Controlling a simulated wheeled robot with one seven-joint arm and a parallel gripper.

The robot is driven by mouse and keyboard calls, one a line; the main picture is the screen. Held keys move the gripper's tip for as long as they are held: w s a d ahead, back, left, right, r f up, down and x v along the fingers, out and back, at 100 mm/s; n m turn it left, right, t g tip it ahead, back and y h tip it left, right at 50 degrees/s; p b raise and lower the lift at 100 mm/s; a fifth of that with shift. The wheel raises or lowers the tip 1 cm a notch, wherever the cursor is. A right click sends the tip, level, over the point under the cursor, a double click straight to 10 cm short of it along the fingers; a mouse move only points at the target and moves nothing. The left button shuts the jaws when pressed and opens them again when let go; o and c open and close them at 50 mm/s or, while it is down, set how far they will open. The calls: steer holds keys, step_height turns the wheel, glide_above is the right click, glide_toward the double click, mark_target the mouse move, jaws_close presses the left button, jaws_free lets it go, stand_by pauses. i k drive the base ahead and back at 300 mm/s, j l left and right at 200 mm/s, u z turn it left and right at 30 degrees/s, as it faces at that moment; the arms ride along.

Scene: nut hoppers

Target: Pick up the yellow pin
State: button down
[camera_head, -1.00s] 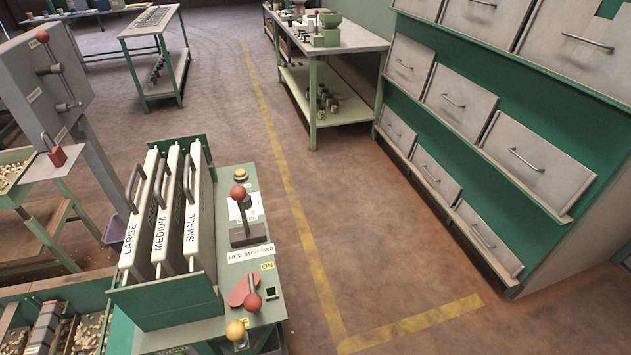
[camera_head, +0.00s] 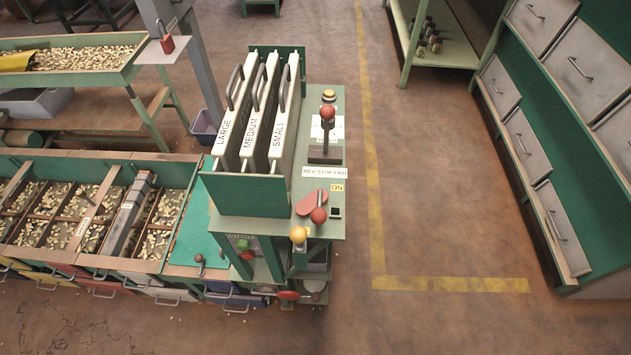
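A yellow round-headed piece (camera_head: 298,235), which looks like the yellow pin, stands at the front edge of the green control console (camera_head: 318,258). A grey metal part shows just below its head; how it is seated cannot be made out. A small yellow-topped button (camera_head: 329,95) is at the console's far end. My gripper is not in view.
White LARGE, MEDIUM and SMALL plates (camera_head: 277,115) stand upright in a green holder. Nut bins (camera_head: 90,158) lie left. Open floor (camera_head: 440,200) lies right, before grey drawers (camera_head: 563,228).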

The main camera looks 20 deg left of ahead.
mark_target(298, 234)
steer(key=k+j+z, duration=0.1)
steer(key=j, duration=0.5)
steer(key=k+j+z, duration=0.1)
steer(key=j, duration=0.45)
steer(key=k+j, duration=0.1)
steer(key=j, duration=0.45)
steer(key=k+j+z, duration=0.15)
steer(key=j, duration=0.45)
steer(key=k+j+z, duration=0.1)
steer(key=j, duration=0.45)
steer(key=k+j+z, duration=0.1)
steer(key=k+j, duration=0.15)
steer(key=j, duration=0.25)
steer(key=k+j+z, duration=0.1)
steer(key=j, duration=0.45)
steer(key=k+j, duration=0.3)
steer(key=j, duration=0.2)
steer(key=i+z, duration=0.05)
